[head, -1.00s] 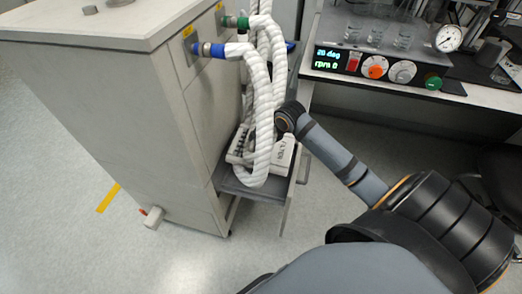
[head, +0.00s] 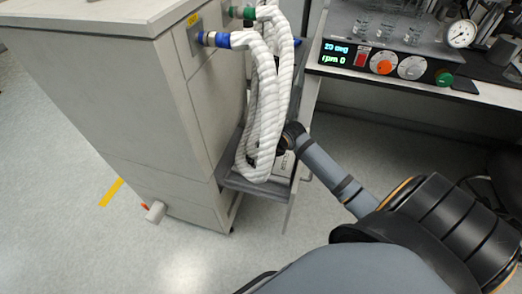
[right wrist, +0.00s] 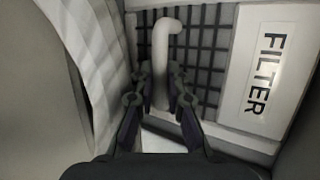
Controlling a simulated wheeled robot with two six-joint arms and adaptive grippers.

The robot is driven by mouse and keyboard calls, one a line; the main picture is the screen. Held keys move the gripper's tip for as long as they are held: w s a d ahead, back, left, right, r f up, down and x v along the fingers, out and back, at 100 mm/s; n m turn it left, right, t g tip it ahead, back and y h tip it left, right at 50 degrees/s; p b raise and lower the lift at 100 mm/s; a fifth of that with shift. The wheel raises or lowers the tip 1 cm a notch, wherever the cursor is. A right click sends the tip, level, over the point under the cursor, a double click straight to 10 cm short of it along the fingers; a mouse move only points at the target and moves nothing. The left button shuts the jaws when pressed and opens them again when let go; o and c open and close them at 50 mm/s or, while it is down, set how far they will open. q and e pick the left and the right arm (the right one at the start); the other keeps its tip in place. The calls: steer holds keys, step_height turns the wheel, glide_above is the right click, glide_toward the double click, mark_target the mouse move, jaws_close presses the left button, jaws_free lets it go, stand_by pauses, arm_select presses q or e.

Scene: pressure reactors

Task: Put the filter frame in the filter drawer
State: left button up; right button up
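The filter frame (right wrist: 205,60) shows in the right wrist view as a pale frame with a dark grid, a "FILTER" label (right wrist: 266,74) and a pale hooked handle (right wrist: 161,45). In the head view it is mostly hidden behind white hoses and my right gripper. A grey open drawer (head: 255,188) sticks out of the cabinet's side under the hoses; I cannot tell whether the frame is seated in it. My right gripper (right wrist: 160,72) has a finger on each side of the handle; whether they press on it is unclear. My left gripper is out of view.
Two thick white hoses (head: 266,110) hang from the cabinet (head: 120,100) close to my right gripper. A bench with a control panel (head: 385,64) and glassware stands at the back right. Open floor (head: 60,210) lies at the left.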

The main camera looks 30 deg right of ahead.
steer(key=o, duration=0.4)
steer(key=shift+r, duration=0.2)
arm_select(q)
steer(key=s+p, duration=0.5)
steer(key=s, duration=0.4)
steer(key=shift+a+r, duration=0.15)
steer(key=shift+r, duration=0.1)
arm_select(e)
steer(key=v, duration=1.1)
steer(key=shift+s+r, duration=0.3)
steer(key=shift+s, duration=0.05)
